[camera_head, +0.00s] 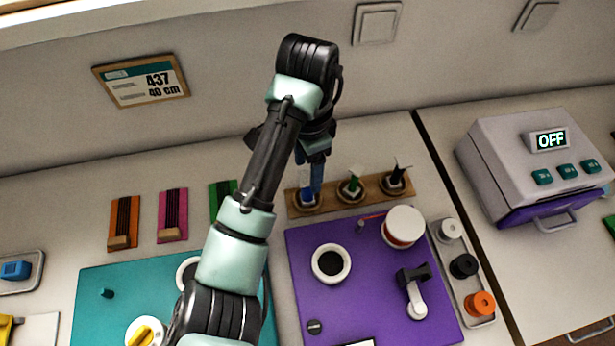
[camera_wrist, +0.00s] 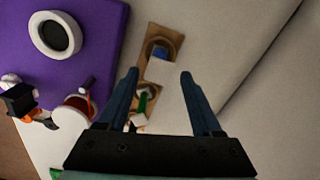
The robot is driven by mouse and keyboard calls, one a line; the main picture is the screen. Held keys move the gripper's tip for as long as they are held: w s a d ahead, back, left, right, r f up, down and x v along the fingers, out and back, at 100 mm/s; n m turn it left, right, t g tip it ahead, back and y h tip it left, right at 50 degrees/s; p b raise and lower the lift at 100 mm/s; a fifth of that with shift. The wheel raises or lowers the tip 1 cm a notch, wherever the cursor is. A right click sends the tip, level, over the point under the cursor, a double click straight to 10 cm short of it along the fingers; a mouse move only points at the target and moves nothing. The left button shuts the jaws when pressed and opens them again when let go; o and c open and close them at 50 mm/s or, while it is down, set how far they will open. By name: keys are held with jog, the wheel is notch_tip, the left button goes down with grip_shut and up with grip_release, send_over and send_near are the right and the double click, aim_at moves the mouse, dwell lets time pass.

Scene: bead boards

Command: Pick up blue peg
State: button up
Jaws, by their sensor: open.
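The blue peg (camera_wrist: 160,53) stands in the end hole of a wooden rack (camera_wrist: 168,34) in the wrist view. In the head view the same rack (camera_head: 328,201) lies behind the purple board, and the blue peg (camera_head: 306,193) is at its left end, partly hidden by my gripper. My gripper (camera_wrist: 159,75) is open, its two blue fingers apart. In the head view my gripper (camera_head: 317,182) points down close to the blue peg. The fingertips appear just short of the peg in the wrist view; contact cannot be told. Nothing is clearly gripped.
A green peg (camera_head: 353,184) and a black peg (camera_head: 397,171) share the rack. The purple board (camera_head: 375,285) holds a white ring (camera_head: 331,264) and a white spool (camera_head: 404,227). A grey tray (camera_head: 438,235) and a grey box reading OFF (camera_head: 500,150) stand right.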

aim_at(307, 189)
notch_tip(307, 189, down, 6)
jog(key=shift+s+b, duration=0.15)
jog(key=shift+b, duration=1.1)
grip_shut()
